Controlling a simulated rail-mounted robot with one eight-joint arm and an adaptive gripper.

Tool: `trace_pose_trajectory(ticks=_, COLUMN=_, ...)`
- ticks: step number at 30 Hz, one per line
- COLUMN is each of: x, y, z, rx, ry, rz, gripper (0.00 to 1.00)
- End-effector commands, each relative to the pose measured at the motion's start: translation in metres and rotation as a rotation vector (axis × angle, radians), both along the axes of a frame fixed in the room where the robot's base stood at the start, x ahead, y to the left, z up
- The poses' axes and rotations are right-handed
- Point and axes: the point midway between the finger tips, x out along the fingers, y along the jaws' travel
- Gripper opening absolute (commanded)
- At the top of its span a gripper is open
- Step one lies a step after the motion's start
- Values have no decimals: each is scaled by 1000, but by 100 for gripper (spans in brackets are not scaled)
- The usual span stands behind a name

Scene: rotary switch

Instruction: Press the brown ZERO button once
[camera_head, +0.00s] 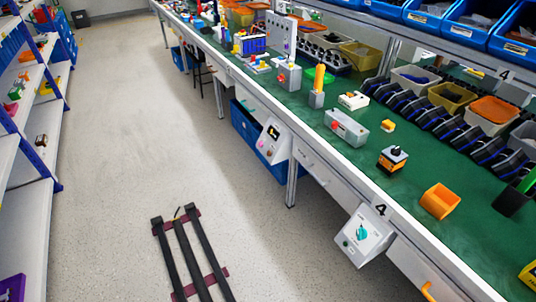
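I cannot make out a brown button or the word ZERO at this size. A white control panel (362,236) hangs tilted on the front of the bench, below the number 4 label. It carries a teal rotary knob (362,231) and a small dark-ringed button (345,243) at its lower left. A second white panel (274,140) farther along the bench front has a dark control near its top and small coloured parts below. My gripper is not in view.
Blue-framed shelves (25,200) stand at left. Dark rails (190,258) lie on the otherwise open floor.

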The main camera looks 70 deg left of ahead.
Motion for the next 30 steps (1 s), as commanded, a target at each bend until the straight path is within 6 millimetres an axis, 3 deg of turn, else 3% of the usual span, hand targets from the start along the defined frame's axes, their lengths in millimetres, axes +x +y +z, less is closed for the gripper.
trace_pose_trajectory(ticks=1, x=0, y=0, z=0, rx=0, ry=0, rz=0, gripper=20)
trace_pose_trajectory(ticks=6, x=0, y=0, z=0, rx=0, ry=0, rz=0, gripper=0)
trace_pose_trajectory(ticks=30, x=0, y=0, z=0, rx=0, ry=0, rz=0, gripper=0)
